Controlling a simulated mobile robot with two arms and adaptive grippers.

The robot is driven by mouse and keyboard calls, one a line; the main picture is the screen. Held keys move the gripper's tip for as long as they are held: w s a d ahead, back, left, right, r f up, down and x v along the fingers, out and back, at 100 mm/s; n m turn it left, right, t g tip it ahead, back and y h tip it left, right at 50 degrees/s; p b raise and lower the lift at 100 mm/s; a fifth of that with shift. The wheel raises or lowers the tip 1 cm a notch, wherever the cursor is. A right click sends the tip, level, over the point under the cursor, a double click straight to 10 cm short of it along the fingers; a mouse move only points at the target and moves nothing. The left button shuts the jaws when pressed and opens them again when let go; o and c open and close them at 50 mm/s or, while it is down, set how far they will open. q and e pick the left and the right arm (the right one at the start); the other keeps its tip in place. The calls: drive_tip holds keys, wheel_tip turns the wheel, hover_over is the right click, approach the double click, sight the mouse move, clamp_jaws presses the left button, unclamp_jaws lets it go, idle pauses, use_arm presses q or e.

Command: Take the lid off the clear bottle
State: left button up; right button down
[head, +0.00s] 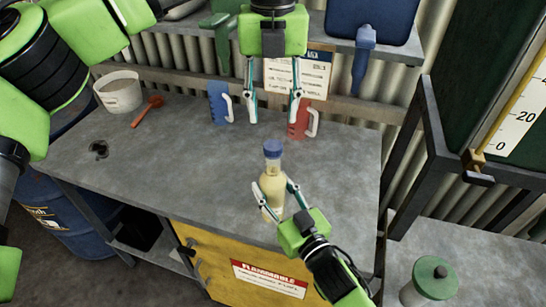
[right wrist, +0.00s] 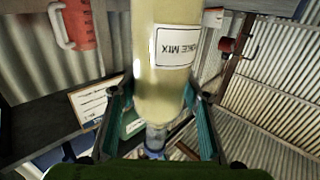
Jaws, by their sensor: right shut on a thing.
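The clear bottle (head: 271,187) stands upright near the front edge of the grey bench, filled with pale yellow liquid. Its blue lid (head: 273,148) is on the neck. My right gripper (head: 274,200) is shut on the bottle's body from the front right. In the right wrist view the bottle (right wrist: 160,85) lies between the two fingers, with its printed label showing and the blue lid (right wrist: 155,138) beyond them. My left gripper (head: 273,118) hangs above and behind the lid, fingers wide apart and empty, pointing down.
A blue jug (head: 219,102) and a red jug (head: 299,120) stand at the back of the bench (head: 180,165). A white bucket (head: 120,92) and an orange spoon-like tool (head: 148,110) are at the left. A green-lidded container (head: 431,280) stands at the lower right.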

sight(273, 145)
use_arm(q)
drive_tip(key=m, duration=1.7)
drive_tip(key=shift+s, duration=0.1)
drive_tip(key=m, duration=0.9)
drive_tip(key=shift+m, duration=0.4)
drive_tip(key=m, duration=0.3)
drive_tip(key=shift+m, duration=0.4)
drive_tip(key=m, duration=0.4)
drive_tip(key=shift+f+m, duration=0.4)
drive_tip(key=shift+f, duration=3.6)
